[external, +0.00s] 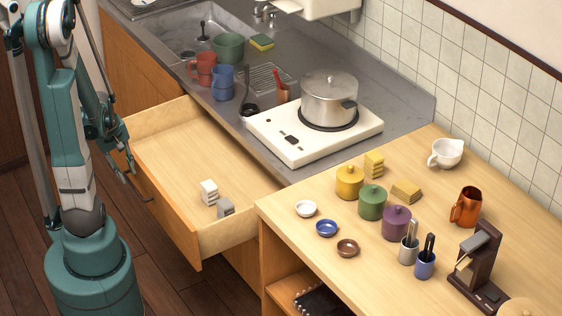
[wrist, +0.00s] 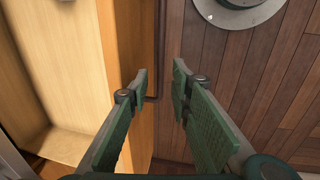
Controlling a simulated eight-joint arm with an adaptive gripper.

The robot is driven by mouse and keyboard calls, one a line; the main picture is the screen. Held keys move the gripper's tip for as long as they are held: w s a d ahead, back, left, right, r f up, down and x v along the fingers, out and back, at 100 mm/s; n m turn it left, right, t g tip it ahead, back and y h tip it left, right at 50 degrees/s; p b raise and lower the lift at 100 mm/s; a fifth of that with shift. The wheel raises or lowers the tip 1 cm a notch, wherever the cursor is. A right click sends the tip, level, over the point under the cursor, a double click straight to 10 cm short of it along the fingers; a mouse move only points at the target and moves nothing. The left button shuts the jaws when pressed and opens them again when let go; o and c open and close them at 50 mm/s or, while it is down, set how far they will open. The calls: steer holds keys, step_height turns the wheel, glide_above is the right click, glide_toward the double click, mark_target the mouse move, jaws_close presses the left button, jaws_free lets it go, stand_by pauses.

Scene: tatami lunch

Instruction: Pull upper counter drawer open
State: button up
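The upper counter drawer (external: 180,152) is pulled well out from the counter in the external view. Its pale interior holds two small blocks, one white (external: 209,192) and one grey (external: 225,207). In the wrist view the drawer (wrist: 60,60) fills the left side, with its front panel (wrist: 138,45) upright. The dark bar handle (wrist: 153,99) shows on the outer face, near the gap between the fingertips. My gripper (wrist: 160,88) is open, its green-padded fingers apart, just outside the drawer front. In the external view my gripper (external: 126,168) is beside the front panel, partly hard to make out.
The wooden counter (external: 285,222) with jars, small dishes and a coffee grinder stands right of the drawer. A stove with a pot (external: 330,98) and a sink (external: 185,35) are behind it.

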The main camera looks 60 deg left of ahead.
step_height(320, 180, up, 8)
steer(key=s, duration=0.1)
steer(key=shift+s+r, duration=0.15)
steer(key=shift+s, duration=0.15)
stand_by(0.6)
steer(key=shift+w+d, duration=0.1)
steer(key=shift+w, duration=0.05)
stand_by(0.6)
steer(key=w+d+r+m+t+y, duration=0.1)
steer(key=w+d+r+m, duration=0.3)
steer(key=w+d, duration=0.25)
steer(key=w+d+r+m+t, duration=0.1)
steer(key=w+d+r+m, duration=0.35)
steer(key=w+d, duration=0.2)
steer(key=w+d+r+m+t, duration=0.1)
steer(key=d+r+m, duration=0.1)
steer(key=d, duration=0.4)
steer(key=w+d+r+m+t+p, duration=0.1)
steer(key=d+r+m, duration=0.2)
steer(key=d, duration=0.4)
steer(key=w+d+r+m+t+h, duration=0.1)
steer(key=d+r+m, duration=0.1)
steer(key=d+m, duration=0.2)
steer(key=shift+w+d+r+m, duration=0.15)
steer(key=shift+d+r+m, duration=0.25)
steer(key=shift+d, duration=0.85)
